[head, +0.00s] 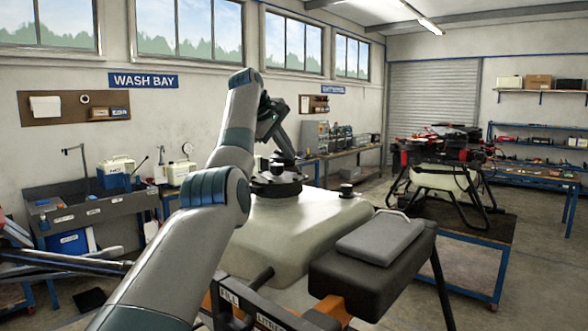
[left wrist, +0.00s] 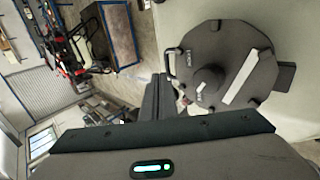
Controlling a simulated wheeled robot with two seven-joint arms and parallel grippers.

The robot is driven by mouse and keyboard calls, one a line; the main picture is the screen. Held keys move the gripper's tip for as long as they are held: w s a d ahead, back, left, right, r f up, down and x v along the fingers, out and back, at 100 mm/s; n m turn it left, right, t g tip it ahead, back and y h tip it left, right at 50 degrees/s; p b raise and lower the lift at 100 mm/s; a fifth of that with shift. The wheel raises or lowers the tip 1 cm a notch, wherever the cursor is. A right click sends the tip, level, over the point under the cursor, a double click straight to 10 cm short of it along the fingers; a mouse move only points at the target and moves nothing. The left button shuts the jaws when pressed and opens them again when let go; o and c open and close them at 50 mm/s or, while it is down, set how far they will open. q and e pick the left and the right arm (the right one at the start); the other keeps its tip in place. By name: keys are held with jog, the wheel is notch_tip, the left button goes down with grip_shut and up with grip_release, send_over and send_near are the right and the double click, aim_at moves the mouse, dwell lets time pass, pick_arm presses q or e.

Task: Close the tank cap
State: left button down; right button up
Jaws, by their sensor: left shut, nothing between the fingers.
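The black tank cap (head: 276,180) lies over the opening on top of the pale tank (head: 305,230) in the head view. In the left wrist view the cap (left wrist: 235,60) is a faceted dark disc with a central knob, a light grey bar and a wire loop at its left edge. It looks flat; I cannot tell whether it is fully seated. My left gripper (head: 284,152) is above and beside the cap, partly hidden behind my arm. Its fingers (left wrist: 160,88) are together and empty near the loop; contact is unclear. My right gripper is out of view.
A small black fitting (head: 347,190) stands on the tank to the right of the cap. A dark box with a grey pad (head: 380,243) is in front. Another drone (head: 445,170) stands on a table at the right. A wash bench (head: 95,215) is at the left.

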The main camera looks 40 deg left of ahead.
pick_arm(q)
jog(key=b+v, duration=0.2)
jog(key=v, duration=0.8)
